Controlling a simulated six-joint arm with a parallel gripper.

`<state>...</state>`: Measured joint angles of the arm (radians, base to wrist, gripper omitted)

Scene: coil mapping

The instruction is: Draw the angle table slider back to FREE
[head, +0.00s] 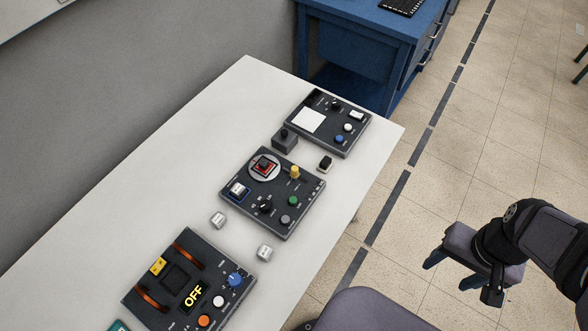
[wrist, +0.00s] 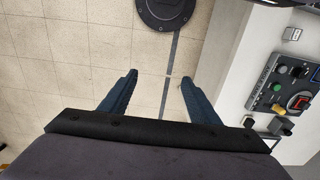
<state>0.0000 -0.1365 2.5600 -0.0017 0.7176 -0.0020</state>
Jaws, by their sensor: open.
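The middle dark panel (head: 287,225) on the white table carries a round light table (head: 265,167) with a red-and-black square piece on it. A yellow knob (head: 295,172) stands upright just right of this round table and may be the slider's handle. Its printed labels are too small to read. The panel also shows at the right of the wrist view (wrist: 261,103), with a yellow part (wrist: 286,131) at its lower edge. My gripper (head: 461,280) is open and empty, over the floor right of the table and well away from the panel. Its fingers (wrist: 160,77) hold nothing in the wrist view.
A panel with an OFF display (head: 194,296) stands nearer, and another with a white square (head: 313,119) stands farther back. Loose grey cubes (head: 265,253) and small black blocks (head: 325,163) lie around the middle panel. A blue bench (head: 345,55) stands behind.

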